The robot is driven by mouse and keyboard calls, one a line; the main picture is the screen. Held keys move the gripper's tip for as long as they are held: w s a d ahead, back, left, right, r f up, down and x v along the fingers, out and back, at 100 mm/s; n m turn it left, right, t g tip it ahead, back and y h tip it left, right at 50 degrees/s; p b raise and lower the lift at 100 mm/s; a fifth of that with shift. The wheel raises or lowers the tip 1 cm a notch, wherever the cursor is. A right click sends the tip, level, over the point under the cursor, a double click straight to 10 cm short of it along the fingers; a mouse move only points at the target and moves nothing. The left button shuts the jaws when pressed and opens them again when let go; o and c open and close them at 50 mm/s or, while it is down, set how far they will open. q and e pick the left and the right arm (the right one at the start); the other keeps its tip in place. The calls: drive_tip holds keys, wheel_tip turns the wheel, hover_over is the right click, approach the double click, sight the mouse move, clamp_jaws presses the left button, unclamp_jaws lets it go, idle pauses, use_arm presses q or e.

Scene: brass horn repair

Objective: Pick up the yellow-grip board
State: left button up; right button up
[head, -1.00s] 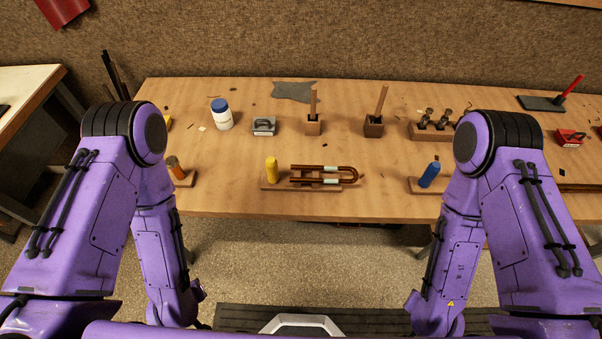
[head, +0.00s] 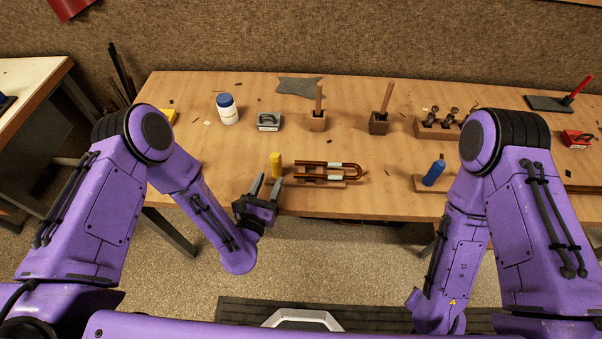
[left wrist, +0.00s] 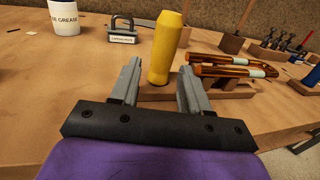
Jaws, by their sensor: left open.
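The yellow-grip board lies near the front edge of the table. Its upright yellow grip (head: 275,164) stands at its left end, and a bent copper-coloured tube (head: 328,168) lies over its wooden base (head: 330,184). My left gripper (head: 267,184) is open and empty, just in front of the yellow grip. In the left wrist view the yellow grip (left wrist: 166,48) stands upright beyond and between the two open fingers (left wrist: 160,82), and part of the base is hidden behind them. My right gripper is out of view; only my right arm shows.
A blue-grip board (head: 434,174) stands to the right near the front edge. The table between is mostly clear.

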sight(279, 161)
use_arm(q)
drive_tip(key=x, duration=0.8)
drive_tip(key=shift+d, duration=0.15)
clamp_jaws()
